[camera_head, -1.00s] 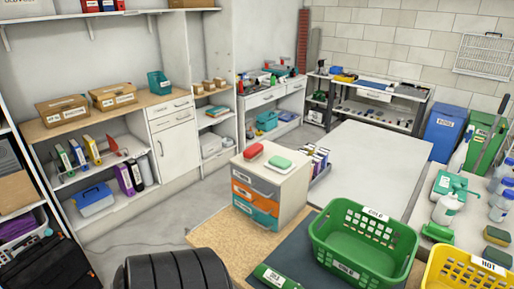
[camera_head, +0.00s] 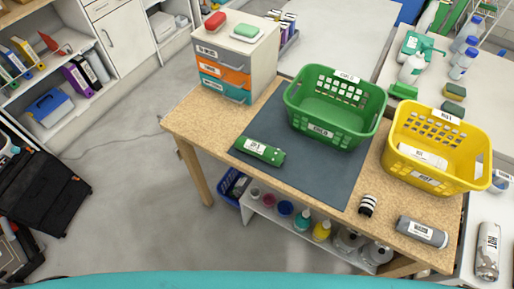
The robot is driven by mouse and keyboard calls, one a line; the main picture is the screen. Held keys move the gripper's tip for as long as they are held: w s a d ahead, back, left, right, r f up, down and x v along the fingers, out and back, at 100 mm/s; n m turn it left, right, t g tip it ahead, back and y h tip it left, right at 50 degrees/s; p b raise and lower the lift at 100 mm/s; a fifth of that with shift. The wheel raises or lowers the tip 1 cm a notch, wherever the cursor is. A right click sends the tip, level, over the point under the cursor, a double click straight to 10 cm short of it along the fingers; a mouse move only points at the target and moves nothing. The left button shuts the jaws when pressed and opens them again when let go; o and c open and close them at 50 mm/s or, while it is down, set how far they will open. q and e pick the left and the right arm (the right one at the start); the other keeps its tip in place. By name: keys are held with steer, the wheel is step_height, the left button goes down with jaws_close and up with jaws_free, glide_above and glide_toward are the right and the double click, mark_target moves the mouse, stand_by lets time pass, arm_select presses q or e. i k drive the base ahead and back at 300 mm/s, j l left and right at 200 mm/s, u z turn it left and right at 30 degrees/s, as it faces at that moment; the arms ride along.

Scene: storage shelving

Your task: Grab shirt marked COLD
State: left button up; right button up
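A rolled green cloth (camera_head: 260,151) with a white label lies on the dark mat, left of the green basket; its label is too small to read for sure. The green basket (camera_head: 335,108) is marked COLD, stands at the mat's back right and looks empty. A yellow basket (camera_head: 437,145) stands right of it with a white labelled roll (camera_head: 423,155) inside. A grey labelled roll (camera_head: 422,232) lies at the table's front right corner. Neither of my grippers is in view.
The wooden table (camera_head: 205,117) carries a dark mat (camera_head: 300,177), a drawer box (camera_head: 234,62) at back left and a small black-and-white striped item (camera_head: 367,205). Another grey roll (camera_head: 488,250) is at far right.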

mark_target(274, 156)
steer(key=j+z, duration=0.1)
steer(key=z, duration=0.3)
steer(key=i+j+z, duration=0.1)
steer(key=z, duration=0.35)
steer(key=j+z, duration=0.2)
steer(key=z, duration=0.2)
steer(key=j+z, duration=0.1)
steer(key=z, duration=0.3)
steer(key=k+j+z, duration=0.2)
steer(key=j, duration=0.25)
steer(key=j+z, duration=0.15)
steer(key=j, duration=0.35)
steer(key=k+j+z, duration=0.2)
steer(key=j, duration=0.25)
steer(key=k+j+z, duration=0.2)
steer(key=j, duration=0.2)
steer(key=k+j+z, duration=0.2)
steer(key=j, duration=0.2)
steer(key=k+j+z, duration=0.15)
steer(key=j, duration=0.2)
steer(key=k+j, duration=0.55)
steer(key=j, duration=0.2)
steer(key=i+l, duration=0.4)
